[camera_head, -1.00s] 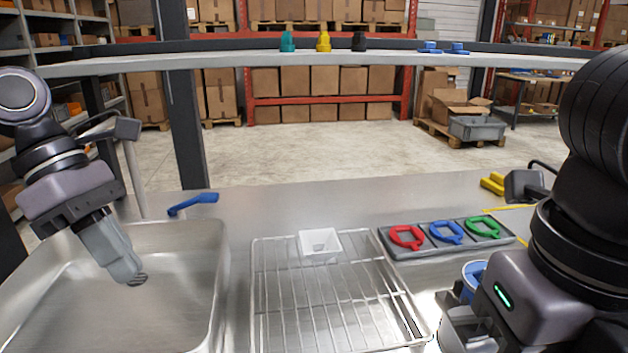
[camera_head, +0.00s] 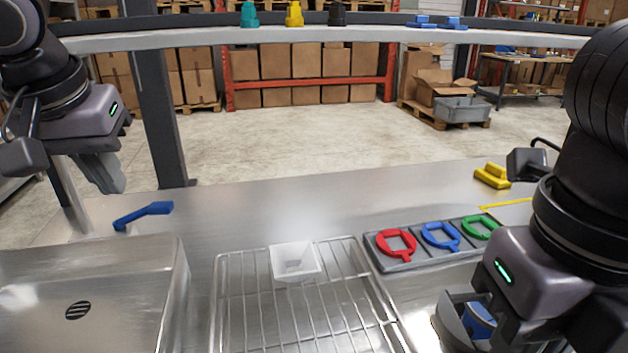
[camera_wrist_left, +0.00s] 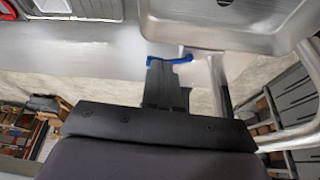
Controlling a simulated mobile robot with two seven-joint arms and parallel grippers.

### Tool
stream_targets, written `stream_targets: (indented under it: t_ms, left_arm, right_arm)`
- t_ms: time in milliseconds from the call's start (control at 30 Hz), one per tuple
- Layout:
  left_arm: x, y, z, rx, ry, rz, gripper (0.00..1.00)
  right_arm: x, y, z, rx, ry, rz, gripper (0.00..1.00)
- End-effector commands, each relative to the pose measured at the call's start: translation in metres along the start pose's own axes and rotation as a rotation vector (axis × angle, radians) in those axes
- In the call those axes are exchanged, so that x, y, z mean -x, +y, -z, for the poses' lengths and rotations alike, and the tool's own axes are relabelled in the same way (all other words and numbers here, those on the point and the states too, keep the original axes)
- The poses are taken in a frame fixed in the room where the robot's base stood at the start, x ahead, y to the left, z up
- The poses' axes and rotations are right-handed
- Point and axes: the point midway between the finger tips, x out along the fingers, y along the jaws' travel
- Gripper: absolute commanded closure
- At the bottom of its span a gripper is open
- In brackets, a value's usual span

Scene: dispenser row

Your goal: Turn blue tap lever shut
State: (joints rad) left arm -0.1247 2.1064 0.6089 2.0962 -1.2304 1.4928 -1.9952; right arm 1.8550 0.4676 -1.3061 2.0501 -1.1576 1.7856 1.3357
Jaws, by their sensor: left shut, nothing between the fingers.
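The blue tap lever (camera_head: 143,215) is at the back of the counter beside the sink, its long arm pointing right in the head view. It also shows in the left wrist view (camera_wrist_left: 168,60), just beyond my fingertips, near the metal tap post (camera_wrist_left: 215,80). My left gripper (camera_head: 112,186) is shut and empty, fingers pointing down, above and slightly left of the lever. Whether it touches the lever I cannot tell.
The sink (camera_head: 165,285) is at the front left. A wire rack (camera_head: 225,300) carries a white square cup (camera_head: 295,262). A grey tray (camera_head: 400,266) holds red, blue and green rings. A yellow block (camera_head: 492,176) lies at the back right. The back middle counter is clear.

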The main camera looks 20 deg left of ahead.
Motion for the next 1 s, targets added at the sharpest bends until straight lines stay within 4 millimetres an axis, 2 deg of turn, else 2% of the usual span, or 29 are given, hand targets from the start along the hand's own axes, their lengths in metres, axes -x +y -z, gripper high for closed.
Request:
stream_targets:
  t_ms: [167,567,800,1000]
  left_arm:
    - [-0.022,0.0,-0.001,-0.007,-0.003,0.0,1.0]
    - [-0.101,0.0,-0.001,-0.004,-0.005,0.0,1.0]
    - [-0.108,0.0,0.027,-0.002,-0.001,0.001,1.0]
    - [-0.112,0.0,0.036,-0.003,0.001,-0.001,1.0]
  right_arm:
    - [-0.002,0.0,0.0,0.0,0.0,0.0,1.0]
    - [-0.007,0.0,0.0,0.0,0.0,0.0,1.0]
    - [0.002,0.0,0.0,0.0,0.0,0.0,1.0]
    - [0.004,0.0,0.0,0.0,0.0,0.0,1.0]
